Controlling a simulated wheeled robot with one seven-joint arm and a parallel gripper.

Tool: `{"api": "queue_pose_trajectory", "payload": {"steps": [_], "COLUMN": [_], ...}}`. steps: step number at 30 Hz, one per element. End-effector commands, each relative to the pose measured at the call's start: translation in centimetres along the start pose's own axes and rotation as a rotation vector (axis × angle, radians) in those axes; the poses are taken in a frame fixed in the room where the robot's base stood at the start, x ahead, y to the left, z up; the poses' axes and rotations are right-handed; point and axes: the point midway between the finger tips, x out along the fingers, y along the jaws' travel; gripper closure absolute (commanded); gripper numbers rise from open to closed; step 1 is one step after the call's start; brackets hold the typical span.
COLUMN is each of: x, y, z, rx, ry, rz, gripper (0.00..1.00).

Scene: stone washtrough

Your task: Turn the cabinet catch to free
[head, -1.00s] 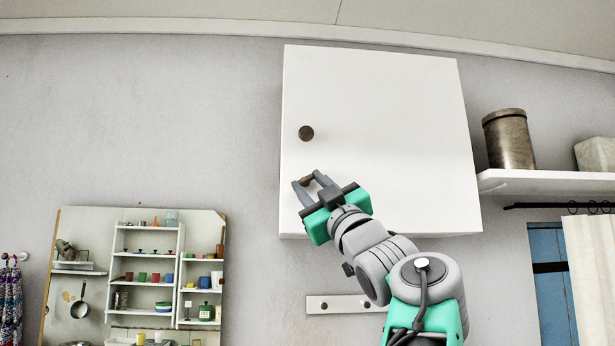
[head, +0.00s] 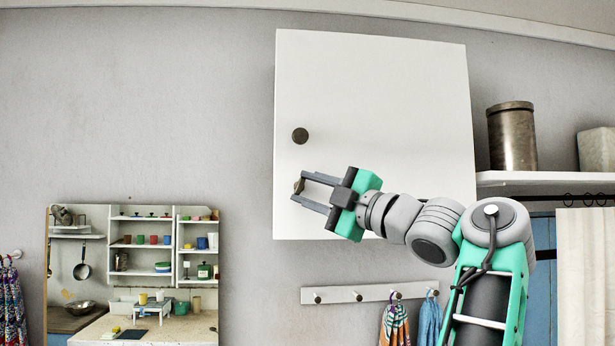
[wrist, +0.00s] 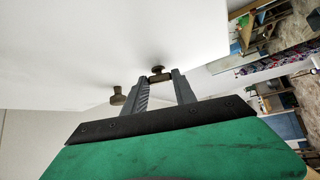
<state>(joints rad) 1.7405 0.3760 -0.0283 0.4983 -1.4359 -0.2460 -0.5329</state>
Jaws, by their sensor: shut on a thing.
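The white cabinet door (head: 380,110) hangs on the grey wall. A round dark knob (head: 300,135) sits near its left edge. In the wrist view the catch (wrist: 158,75) lies between the fingertips, and the knob (wrist: 117,97) stands apart, left of the left finger. The cabinet door is closed.
A shelf (head: 540,180) right of the cabinet carries a metal canister (head: 512,137) and a pale block (head: 597,150). A peg rail (head: 345,294) with hanging cloths is below. A mirror (head: 130,275) hangs at lower left. The wall left of the cabinet is bare.

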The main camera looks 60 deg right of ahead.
Motion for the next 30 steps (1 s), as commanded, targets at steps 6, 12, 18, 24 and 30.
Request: {"api": "queue_pose_trajectory", "payload": {"steps": [6,12,18,24,30], "x": [0.02,0.02,0.03,0.04,-0.07], "y": [0.33,0.35,0.32,0.20,0.13], "z": [-0.03,-0.05,-0.06,-0.06,-0.02], "rx": [-0.014,-0.015,-0.013,-0.012,-0.011], "ry": [-0.002,-0.002,-0.001,0.000,0.000], "rz": [-0.002,-0.001,-0.002,-0.004,-0.005], "gripper": [1.00,1.00,0.56,0.45,0.45]}}
